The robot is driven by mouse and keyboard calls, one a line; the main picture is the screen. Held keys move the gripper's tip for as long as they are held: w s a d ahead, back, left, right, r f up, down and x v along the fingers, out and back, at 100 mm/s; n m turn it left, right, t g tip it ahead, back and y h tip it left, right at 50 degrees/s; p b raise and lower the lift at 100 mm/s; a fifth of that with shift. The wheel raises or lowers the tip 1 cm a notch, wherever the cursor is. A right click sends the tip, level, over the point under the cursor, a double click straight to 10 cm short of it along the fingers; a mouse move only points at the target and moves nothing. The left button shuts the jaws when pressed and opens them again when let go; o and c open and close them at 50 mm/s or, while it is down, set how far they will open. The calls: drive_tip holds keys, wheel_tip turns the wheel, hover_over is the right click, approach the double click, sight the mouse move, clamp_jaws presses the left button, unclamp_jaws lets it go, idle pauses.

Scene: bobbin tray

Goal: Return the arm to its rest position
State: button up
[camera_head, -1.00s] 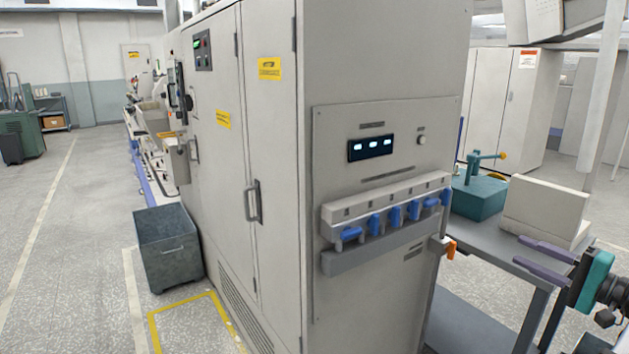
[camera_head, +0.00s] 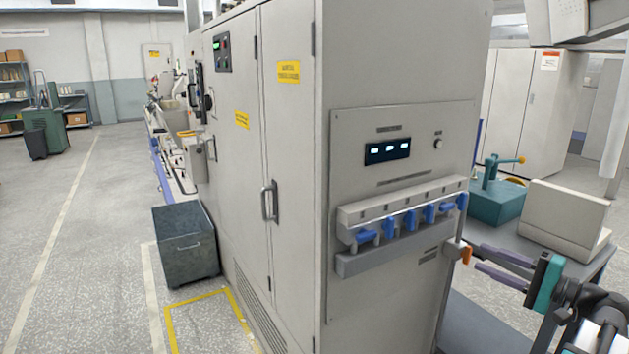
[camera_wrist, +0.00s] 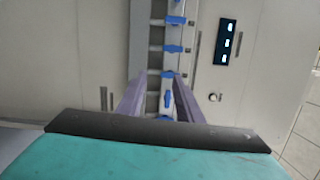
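My gripper (camera_head: 480,256) is at the right in the head view, with two purple fingers on a teal and black body. The fingers are apart and nothing shows held between them. They point left, towards the right edge of the grey cabinet (camera_head: 400,285), near a small orange part (camera_head: 466,255). In the wrist view my gripper (camera_wrist: 159,78) is also open, with a rack (camera_wrist: 141,40) of blue pieces visible beyond and between the fingers. Whether the fingers touch anything cannot be told. Part of my arm is cut off at the right edge.
The cabinet's front carries a rack (camera_head: 355,263) with several blue pieces and a lit display (camera_head: 387,151). A table (camera_head: 530,248) at the right bears a teal device (camera_head: 495,205) and a beige block (camera_head: 565,220). A dark bin (camera_head: 185,250) stands at the left. Open floor lies further left.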

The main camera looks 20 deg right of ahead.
drive_tip(key=w+a+f+n+g+y+p, duration=0.1)
drive_tip(key=w+a+f+g+y, duration=0.1)
drive_tip(key=w+a+f, duration=0.65)
drive_tip(key=w+a+f+g+y+p, duration=0.1)
drive_tip(key=w+a+f+g+y, duration=0.3)
drive_tip(key=a, duration=0.7)
drive_tip(key=s+a+f+n+g+h+p, duration=0.1)
drive_tip(key=a+f+g, duration=0.2)
drive_tip(key=a+f, duration=0.75)
drive_tip(key=s+a+f+n+g+p, duration=0.1)
drive_tip(key=s+a+f+n+g, duration=0.15)
drive_tip(key=a+f, duration=0.75)
drive_tip(key=s+a+f+n+g+h+p, duration=0.1)
drive_tip(key=s+a+f+n+g+h, duration=0.25)
drive_tip(key=s+a+f+g, duration=0.95)
drive_tip(key=s+d+f+n+t+h, duration=0.25)
drive_tip(key=s+f+h, duration=0.25)
drive_tip(key=s+f, duration=0.75)
drive_tip(key=s+d+f+n+h, duration=0.1)
drive_tip(key=s+d+n+h, duration=0.1)
drive_tip(key=d, duration=0.5)
drive_tip(key=shift+s+f+n+h+p, duration=0.2)
drive_tip(key=shift+n+h+p, duration=0.25)
drive_tip(key=shift+h, duration=0.6)
